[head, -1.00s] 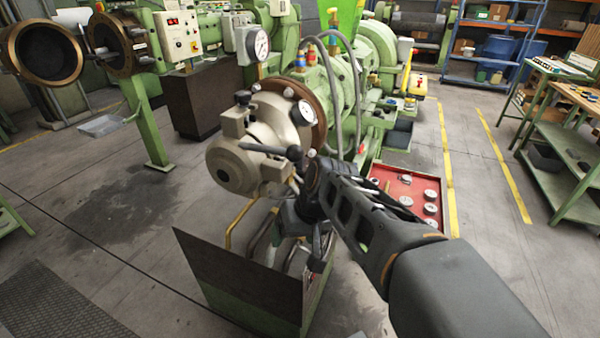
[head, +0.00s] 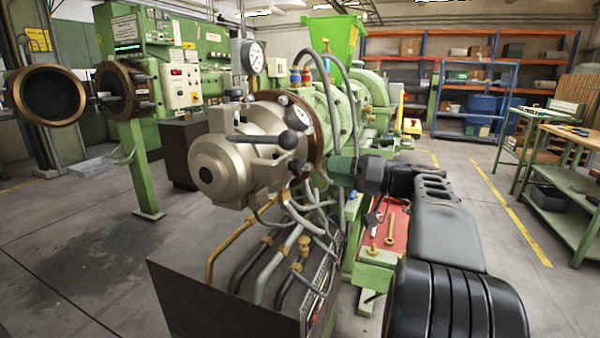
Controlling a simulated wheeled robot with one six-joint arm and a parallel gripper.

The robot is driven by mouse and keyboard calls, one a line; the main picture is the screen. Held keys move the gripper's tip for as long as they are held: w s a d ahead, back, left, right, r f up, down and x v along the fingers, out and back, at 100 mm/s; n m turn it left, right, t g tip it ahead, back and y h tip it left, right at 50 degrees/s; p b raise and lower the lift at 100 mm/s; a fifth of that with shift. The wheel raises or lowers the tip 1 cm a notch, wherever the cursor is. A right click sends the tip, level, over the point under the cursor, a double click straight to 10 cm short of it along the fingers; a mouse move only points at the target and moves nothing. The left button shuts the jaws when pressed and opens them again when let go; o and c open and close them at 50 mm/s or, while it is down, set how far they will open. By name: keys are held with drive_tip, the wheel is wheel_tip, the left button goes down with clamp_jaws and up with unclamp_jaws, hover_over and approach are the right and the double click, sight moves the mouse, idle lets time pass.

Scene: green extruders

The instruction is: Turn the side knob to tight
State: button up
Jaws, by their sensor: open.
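The silvery die head (head: 222,165) sits on the near end of the green extruder (head: 318,100). My gripper (head: 342,170) is at the right of the die head, reached by my arm from the lower right and pointing left. It is open and looks apart from these knobs. Its fingertips are hard to make out.
A grey hose (head: 335,65) arches over the extruder. A red tray (head: 398,222) lies behind my arm. A green workbench (head: 560,205) stands at the right.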

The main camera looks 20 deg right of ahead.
sight(302, 167)
drive_tip(key=x, duration=1)
drive_tip(key=shift+c, duration=0.4)
drive_tip(key=c, duration=0.8)
drive_tip(key=shift+c, duration=0.2)
drive_tip(key=shift+m, duration=0.3)
drive_tip(key=m+p, duration=0.1)
drive_tip(key=m, duration=0.4)
drive_tip(key=shift+p, duration=0.4)
drive_tip(key=shift+m+p, duration=0.95)
drive_tip(key=shift+m, duration=0.95)
